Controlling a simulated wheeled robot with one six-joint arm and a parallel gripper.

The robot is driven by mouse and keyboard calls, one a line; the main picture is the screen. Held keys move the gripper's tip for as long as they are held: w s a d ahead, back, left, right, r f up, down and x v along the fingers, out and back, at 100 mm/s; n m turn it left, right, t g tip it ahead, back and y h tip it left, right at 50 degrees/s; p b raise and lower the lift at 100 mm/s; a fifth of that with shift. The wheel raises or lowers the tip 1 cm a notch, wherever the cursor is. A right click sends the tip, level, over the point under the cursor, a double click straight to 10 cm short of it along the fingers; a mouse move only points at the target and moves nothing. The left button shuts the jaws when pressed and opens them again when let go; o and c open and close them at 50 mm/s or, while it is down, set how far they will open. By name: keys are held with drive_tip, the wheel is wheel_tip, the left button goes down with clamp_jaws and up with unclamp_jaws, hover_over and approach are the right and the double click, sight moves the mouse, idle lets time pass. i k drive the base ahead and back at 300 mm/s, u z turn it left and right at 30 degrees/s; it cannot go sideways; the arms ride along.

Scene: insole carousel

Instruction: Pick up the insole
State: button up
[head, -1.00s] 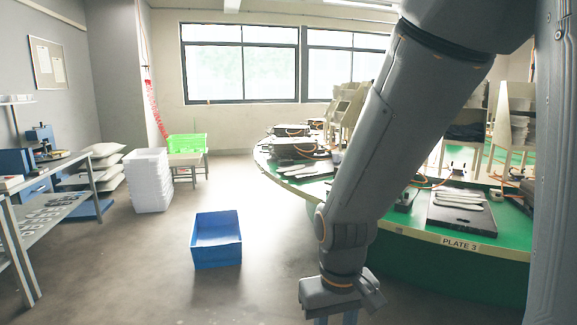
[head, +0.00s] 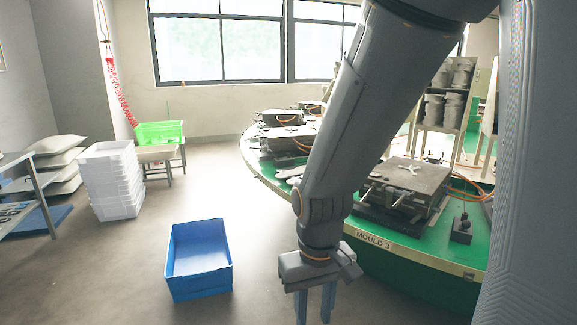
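My gripper (head: 314,305) points down at the bottom centre of the head view, with two fingers apart and nothing seen between them. It is in front of the green carousel (head: 400,262), outside its edge. Pale flat shapes (head: 289,172) lie on the carousel's left side, partly behind my arm; they may be insoles, but they are too small to tell. A grey mould (head: 412,182) sits above the "MOULD 3" label, with a small pale cross-shaped piece on top. No insole shows clearly.
An empty-looking blue bin (head: 199,262) stands on the floor left of my gripper. Stacked white trays (head: 112,182), a green crate (head: 160,133) on a small stand and a bench (head: 38,190) are farther left. Floor between bin and carousel is clear.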

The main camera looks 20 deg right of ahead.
sight(298, 171)
drive_tip(key=i, duration=1.35)
drive_tip(key=u, duration=0.5)
drive_tip(key=i, duration=1)
drive_tip(key=z, duration=0.95)
drive_tip(key=i, duration=0.75)
drive_tip(key=z, duration=1.2)
drive_tip(key=i, duration=0.2)
drive_tip(key=z, duration=0.1)
